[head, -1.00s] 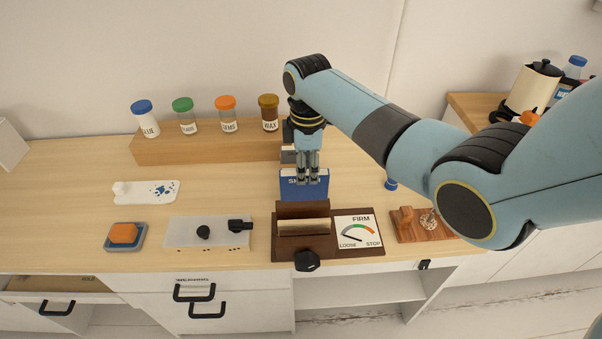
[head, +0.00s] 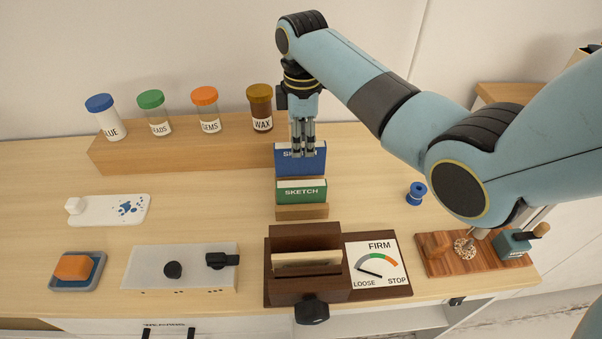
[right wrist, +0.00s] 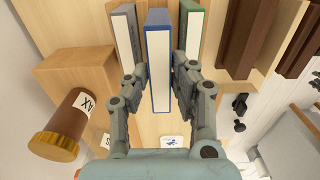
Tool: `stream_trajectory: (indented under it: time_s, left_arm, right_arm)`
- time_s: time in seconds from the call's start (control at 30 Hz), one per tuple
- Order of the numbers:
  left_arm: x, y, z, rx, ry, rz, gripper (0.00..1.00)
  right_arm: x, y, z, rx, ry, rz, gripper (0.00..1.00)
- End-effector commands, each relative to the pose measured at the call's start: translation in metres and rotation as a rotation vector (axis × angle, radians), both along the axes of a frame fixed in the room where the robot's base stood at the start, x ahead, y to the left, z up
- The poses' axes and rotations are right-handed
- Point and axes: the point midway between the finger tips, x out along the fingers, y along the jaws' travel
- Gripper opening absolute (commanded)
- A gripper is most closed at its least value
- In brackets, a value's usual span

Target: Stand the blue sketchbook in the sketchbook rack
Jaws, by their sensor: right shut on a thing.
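The blue sketchbook (head: 300,163) is upright, its spine lettering partly covered by the fingers. My right gripper (head: 302,150) is shut on its top edge; in the right wrist view the fingers (right wrist: 158,88) flank the blue sketchbook (right wrist: 158,65). The wooden sketchbook rack (head: 302,212) holds a green sketchbook (head: 301,192) upright in front of the blue one. The right wrist view shows the blue one between a grey book (right wrist: 126,28) and the green one (right wrist: 193,30), nearer the camera than both. Whether its lower edge rests in the rack is hidden. My left gripper is not in view.
A wooden block with several labelled jars (head: 262,108) stands behind the rack, close on its left. A dark wooden press (head: 306,288) with a dial stands in front. A blue spool (head: 416,193) is to the right.

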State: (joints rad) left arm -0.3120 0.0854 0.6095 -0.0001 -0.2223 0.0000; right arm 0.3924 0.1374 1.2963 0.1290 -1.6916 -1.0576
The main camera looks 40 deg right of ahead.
Motion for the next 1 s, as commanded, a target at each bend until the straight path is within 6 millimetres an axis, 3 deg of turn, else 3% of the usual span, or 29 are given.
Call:
stream_trajectory:
  time_s: [0.43, 0.87, 0.9, 1.0]
  left_arm:
    - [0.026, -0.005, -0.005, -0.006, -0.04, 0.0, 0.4]
    - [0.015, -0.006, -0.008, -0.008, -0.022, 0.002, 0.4]
    - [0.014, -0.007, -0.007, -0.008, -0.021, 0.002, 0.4]
    - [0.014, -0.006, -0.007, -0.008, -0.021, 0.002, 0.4]
  right_arm:
    - [0.0, 0.0, -0.061, 0.001, -0.001, 0.001, 0.0]
    - [0.001, 0.0, -0.069, 0.0, -0.002, 0.001, 0.0]
    - [0.0, 0.0, -0.068, 0.0, -0.002, 0.001, 0.29]
    - [0.0, 0.0, -0.068, 0.0, -0.002, 0.001, 0.33]
